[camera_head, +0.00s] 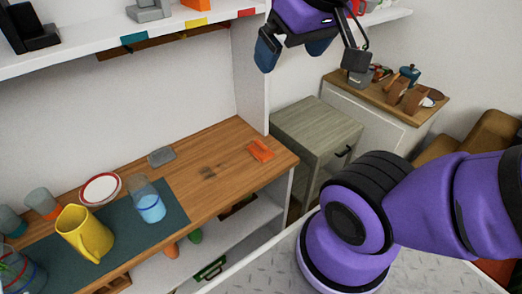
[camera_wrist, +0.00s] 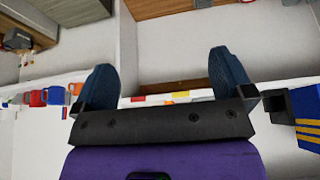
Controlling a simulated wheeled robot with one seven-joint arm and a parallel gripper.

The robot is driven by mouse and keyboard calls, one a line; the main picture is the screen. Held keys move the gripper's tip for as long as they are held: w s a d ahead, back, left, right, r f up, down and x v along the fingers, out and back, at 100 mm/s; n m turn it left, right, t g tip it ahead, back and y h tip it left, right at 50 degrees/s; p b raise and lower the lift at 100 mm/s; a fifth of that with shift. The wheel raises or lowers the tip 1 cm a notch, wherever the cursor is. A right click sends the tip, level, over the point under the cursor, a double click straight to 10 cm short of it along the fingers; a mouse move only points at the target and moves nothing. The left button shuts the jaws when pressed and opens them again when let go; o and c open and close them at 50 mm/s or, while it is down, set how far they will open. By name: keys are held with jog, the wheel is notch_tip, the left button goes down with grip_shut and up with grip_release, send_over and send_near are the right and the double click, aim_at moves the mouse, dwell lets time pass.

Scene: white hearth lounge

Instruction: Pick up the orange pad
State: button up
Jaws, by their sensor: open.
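An orange pad (camera_head: 261,151) lies on the wooden counter (camera_head: 226,173) near its right end, in the head view. My gripper (camera_head: 296,50) is at the top of the head view, well above and apart from the pad. Its two blue fingers are spread with nothing between them. The wrist view shows the open gripper (camera_wrist: 165,82) in front of a wall and shelves; I cannot make out the pad there.
A grey pad (camera_head: 161,156), a red-rimmed plate (camera_head: 101,188), a glass with blue liquid (camera_head: 148,201) and a yellow pitcher (camera_head: 84,233) are on the counter's left side. A white shelf (camera_head: 75,54) overhangs the back. The counter around the orange pad is clear.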

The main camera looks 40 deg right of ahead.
jog(key=w+d+f+g, duration=0.1)
jog(key=w+f, duration=0.1)
jog(key=w, duration=0.3)
jog(key=w+d+f, duration=0.2)
jog(key=w, duration=0.4)
jog(key=g, duration=0.4)
send_over(261, 143)
jog(key=f, duration=3.2)
jog(key=shift+w+f, duration=0.25)
notch_tip(261, 143, down, 7)
jog(key=shift+r, duration=0.15)
jog(key=shift+s+a+f, duration=0.1)
jog(key=shift+s+f, duration=0.05)
jog(key=shift+f, duration=1.15)
jog(key=shift+s+a+f, duration=0.1)
jog(key=shift+s+f, duration=0.05)
jog(key=shift+f, duration=1.15)
